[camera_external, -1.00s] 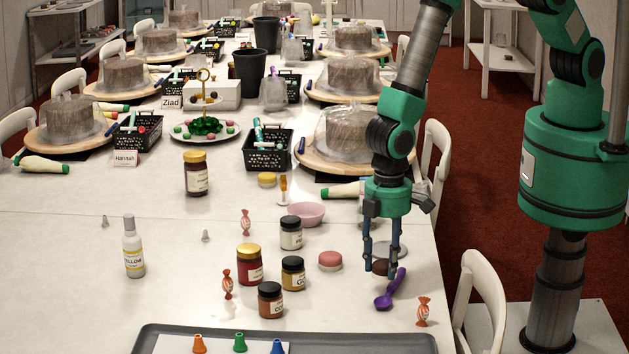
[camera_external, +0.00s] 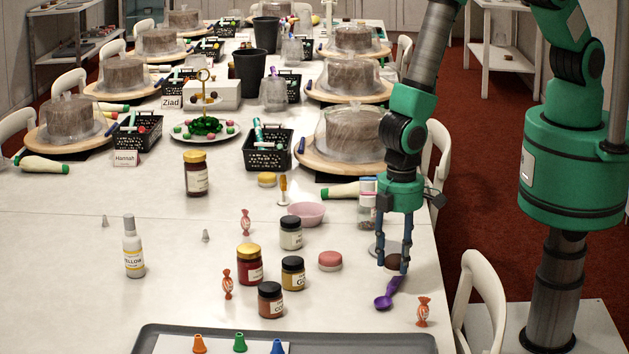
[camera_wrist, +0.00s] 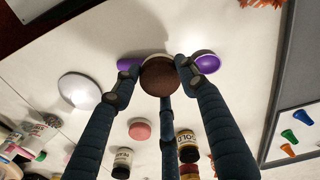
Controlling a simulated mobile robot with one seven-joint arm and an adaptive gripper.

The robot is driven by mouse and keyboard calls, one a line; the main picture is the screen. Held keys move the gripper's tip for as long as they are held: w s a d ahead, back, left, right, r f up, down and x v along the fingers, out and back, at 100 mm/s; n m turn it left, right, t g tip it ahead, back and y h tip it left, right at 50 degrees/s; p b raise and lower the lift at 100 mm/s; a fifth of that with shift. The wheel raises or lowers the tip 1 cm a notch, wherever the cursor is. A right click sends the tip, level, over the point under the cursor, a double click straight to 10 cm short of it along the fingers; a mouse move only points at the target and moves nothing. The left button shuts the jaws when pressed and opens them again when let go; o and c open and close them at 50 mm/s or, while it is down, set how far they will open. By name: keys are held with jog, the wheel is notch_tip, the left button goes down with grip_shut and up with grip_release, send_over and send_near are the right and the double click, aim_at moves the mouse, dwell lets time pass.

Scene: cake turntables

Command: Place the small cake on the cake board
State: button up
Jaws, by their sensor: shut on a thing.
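My gripper (camera_external: 393,266) points down near the right edge of the table. Its fingers are closed around a small round brown cake (camera_wrist: 158,76), which shows only partly between them in the external view (camera_external: 393,261). The pale round cake board (camera_wrist: 79,91) lies flat and empty on the table, to the left of the held cake in the wrist view. In the external view the board (camera_external: 377,251) is just behind and left of the fingers, partly hidden by them. Whether the cake touches the table is hard to tell.
A purple scoop (camera_external: 385,301) lies just in front of the gripper and passes behind the cake in the wrist view. A pink round cake (camera_external: 330,260), several jars (camera_external: 292,273) and wrapped candies (camera_external: 423,311) stand near. A pink bowl (camera_external: 306,214) is farther back.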

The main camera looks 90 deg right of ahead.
jog(key=shift+d, duration=0.1)
jog(key=s+d, duration=0.1)
jog(key=d, duration=0.3)
jog(key=s+d, duration=0.2)
jog(key=d, duration=0.2)
jog(key=s+d, duration=0.2)
jog(key=d, duration=0.2)
jog(key=shift+d+r, duration=0.2)
jog(key=shift+r, duration=0.2)
jog(key=s+d, duration=0.9)
jog(key=d, duration=0.2)
jog(key=shift+d+r+n, duration=0.15)
jog(key=shift+d+n, duration=0.2)
jog(key=shift+n, duration=0.05)
jog(key=shift+w, duration=0.1)
send_over(388, 249)
jog(key=shift+d+f+b, duration=0.1)
jog(key=shift+f+b, duration=0.2)
jog(key=shift+f, duration=0.5)
jog(key=shift+f, duration=1.75)
jog(key=shift+f+b, duration=0.15)
jog(key=shift+b, duration=0.15)
